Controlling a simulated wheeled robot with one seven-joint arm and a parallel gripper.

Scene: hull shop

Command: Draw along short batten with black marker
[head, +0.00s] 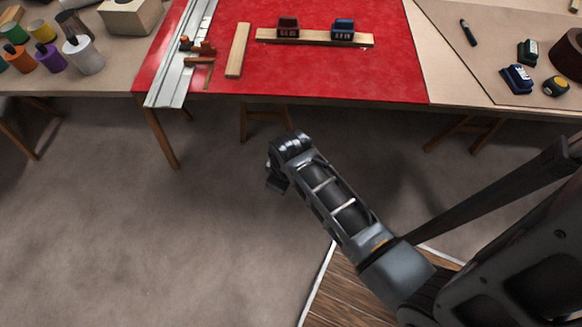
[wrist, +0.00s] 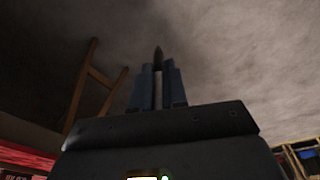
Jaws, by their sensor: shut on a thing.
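My gripper (wrist: 158,68) is shut on a slim pen-like thing, taken as the black marker (wrist: 158,88), with a dark pointed tip and a greyish barrel between the two blue-grey fingers. In the head view my gripper (head: 276,183) hangs over the floor in front of the red table; the marker cannot be made out there. The shorter wooden batten (head: 238,50) lies on the red surface, pointing away from me. A longer wooden batten (head: 320,38) lies crosswise to its right, with a dark red weight (head: 288,27) and a blue weight (head: 343,29) on it.
A metal rail (head: 180,52) and a clamp-like tool (head: 198,46) lie left of the shorter batten on the red table (head: 392,75). Several coloured cups (head: 52,59) stand on the left table. The right table holds a dark pen (head: 468,32) and weights (head: 517,78). Floor is clear.

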